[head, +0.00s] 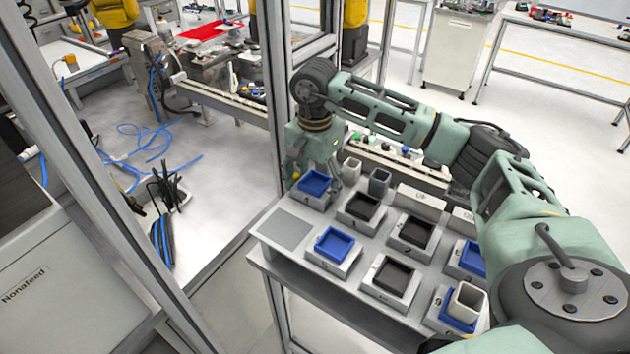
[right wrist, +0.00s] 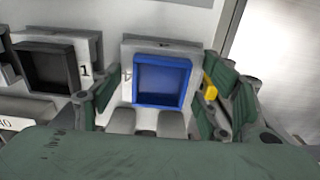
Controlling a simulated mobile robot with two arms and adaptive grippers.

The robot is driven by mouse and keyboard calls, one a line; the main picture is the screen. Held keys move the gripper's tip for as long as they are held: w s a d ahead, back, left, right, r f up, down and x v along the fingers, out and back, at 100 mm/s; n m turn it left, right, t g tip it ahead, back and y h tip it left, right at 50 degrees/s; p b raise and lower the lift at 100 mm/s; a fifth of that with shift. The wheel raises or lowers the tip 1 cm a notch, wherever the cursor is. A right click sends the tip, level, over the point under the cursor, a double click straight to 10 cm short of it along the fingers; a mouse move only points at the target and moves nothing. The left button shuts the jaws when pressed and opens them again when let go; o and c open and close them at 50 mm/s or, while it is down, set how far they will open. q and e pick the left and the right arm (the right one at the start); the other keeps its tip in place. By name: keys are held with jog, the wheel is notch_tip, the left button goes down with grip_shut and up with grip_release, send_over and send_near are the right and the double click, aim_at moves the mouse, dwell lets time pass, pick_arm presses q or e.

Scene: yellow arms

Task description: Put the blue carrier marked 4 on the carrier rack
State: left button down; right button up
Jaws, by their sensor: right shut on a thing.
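The blue carrier marked 4 (right wrist: 162,82), a blue square tray on a light grey block, is between the fingers of my right gripper (right wrist: 160,103). The mark on its left side looks like a 4. In the head view the carrier (head: 314,183) is at the far left corner of the grey rack (head: 284,229). My right gripper (head: 313,172) is over its back side and shut on it. I cannot tell whether its underside touches the rack. My left gripper is not in view.
A black carrier marked 1 (right wrist: 48,68) stands beside it. Several other blue and black carriers stand in rows on the rack. Two small cups (head: 379,181) and a label stand (head: 418,202) are near the back. A metal frame post (head: 277,90) rises close to the gripper.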

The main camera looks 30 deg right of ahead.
jog(key=o, duration=1.4)
jog(key=shift+o, duration=0.5)
jog(key=shift+r, duration=0.15)
jog(key=shift+r+p, duration=2.05)
jog(key=shift+r, duration=1.35)
